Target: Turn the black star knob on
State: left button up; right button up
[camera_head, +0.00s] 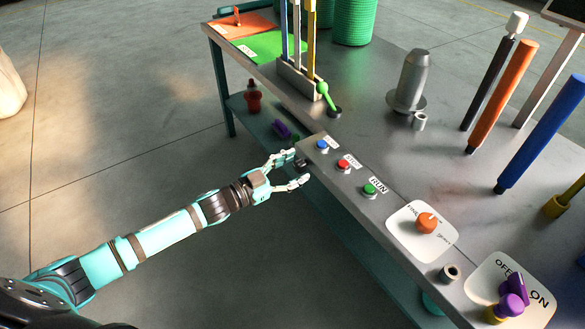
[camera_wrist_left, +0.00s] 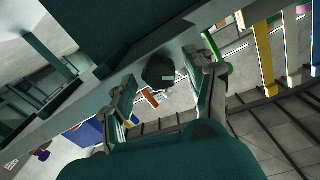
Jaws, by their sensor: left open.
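The black star knob (camera_wrist_left: 158,73) sits on the side face of the grey control box, with a small pale mark on it. It lies between the two fingers of my left gripper (camera_wrist_left: 168,88) in the left wrist view. The fingers are spread, with a gap to the knob on each side. In the head view, my left gripper (camera_head: 298,167) reaches from the left to the end of the control box (camera_head: 345,200). There the knob (camera_head: 302,164) is a small dark shape, partly hidden by the fingers. My right gripper is out of view.
Blue (camera_head: 322,145), red (camera_head: 344,163) and green (camera_head: 370,189) buttons top the box. An orange dial (camera_head: 427,222) and a purple switch (camera_head: 512,298) are farther right. A lower shelf (camera_head: 258,125) runs under the bench. Open floor lies left.

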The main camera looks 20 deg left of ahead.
pick_arm(q)
grip_shut()
